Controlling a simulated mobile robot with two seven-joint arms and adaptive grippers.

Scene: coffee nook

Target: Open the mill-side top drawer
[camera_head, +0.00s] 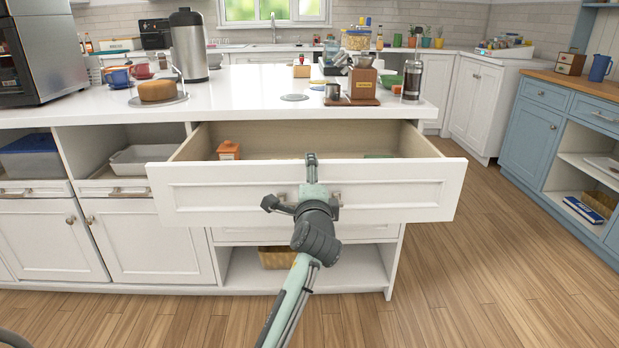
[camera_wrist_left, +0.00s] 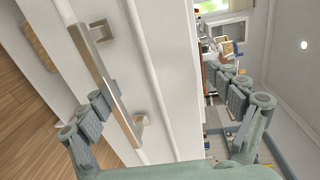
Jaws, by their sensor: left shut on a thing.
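The mill-side top drawer (camera_head: 400,190) is pulled well out of the white island, its white front facing me. Its bar handle also shows in the left wrist view (camera_wrist_left: 95,70). The wrist hides part of the handle in the head view. The coffee mill (camera_head: 362,80) stands on the counter above. My right gripper is not in view.
An orange box (camera_head: 228,150) lies in the drawer at the left, and part of a green thing (camera_head: 378,156) shows at the right. A basket (camera_head: 276,258) sits on the shelf below. Open wooden floor (camera_head: 480,260) lies to the right, before blue cabinets (camera_head: 533,135).

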